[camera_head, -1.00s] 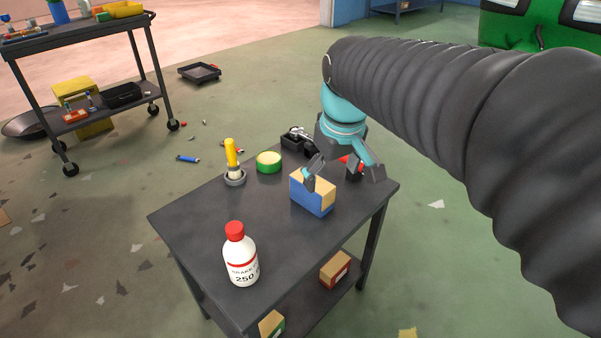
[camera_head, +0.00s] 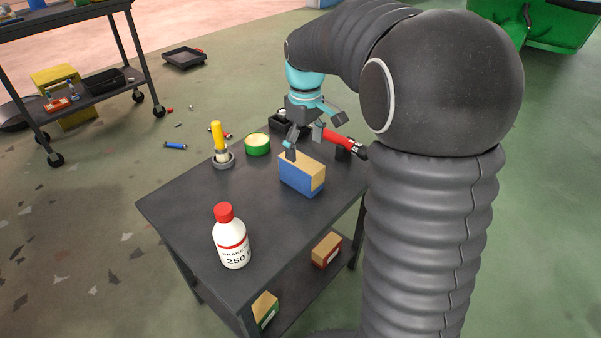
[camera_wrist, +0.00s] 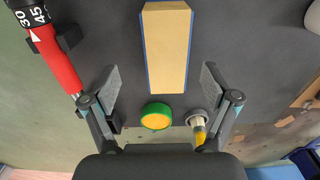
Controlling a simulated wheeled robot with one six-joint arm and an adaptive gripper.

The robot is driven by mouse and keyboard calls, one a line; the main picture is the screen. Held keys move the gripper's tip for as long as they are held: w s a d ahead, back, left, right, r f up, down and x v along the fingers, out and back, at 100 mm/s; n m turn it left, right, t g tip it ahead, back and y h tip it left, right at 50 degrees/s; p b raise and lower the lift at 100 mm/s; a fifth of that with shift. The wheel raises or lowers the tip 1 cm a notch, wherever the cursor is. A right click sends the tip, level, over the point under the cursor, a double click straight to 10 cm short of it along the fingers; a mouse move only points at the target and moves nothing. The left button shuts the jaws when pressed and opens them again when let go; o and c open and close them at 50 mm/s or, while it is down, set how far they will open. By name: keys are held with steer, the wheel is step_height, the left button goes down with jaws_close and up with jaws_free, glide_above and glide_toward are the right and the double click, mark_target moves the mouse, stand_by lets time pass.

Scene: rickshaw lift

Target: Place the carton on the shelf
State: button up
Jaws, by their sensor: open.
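The carton (camera_head: 302,176), a long box with blue sides and a tan top, rests on the dark table top (camera_head: 185,208). In the wrist view the carton (camera_wrist: 166,48) lies lengthwise at top centre. My gripper (camera_head: 314,136) is open, above and behind the carton in the head view, with one finger overlapping its back edge. In the wrist view my gripper (camera_wrist: 160,85) has its fingers spread on either side of the carton's near end, with gaps on both sides. The table's lower shelf (camera_head: 290,292) holds a red-brown carton (camera_head: 326,249) and a green carton (camera_head: 264,311).
A white bottle (camera_head: 231,240) stands at the table's front. A yellow-handled tool in a round holder (camera_head: 220,150), a green tin (camera_head: 257,145) and a red torque wrench (camera_head: 338,140) stand or lie around the carton. A dark cart (camera_head: 105,88) is at back left.

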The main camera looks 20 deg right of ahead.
mark_target(304, 160)
step_height(304, 160, down, 4)
steer(key=shift+r, duration=0.1)
steer(key=shift+a+f, duration=0.25)
steer(key=shift+f, duration=1.05)
steer(key=shift+a+f, duration=0.2)
steer(key=shift+f, duration=1.1)
steer(key=c, duration=1.6)
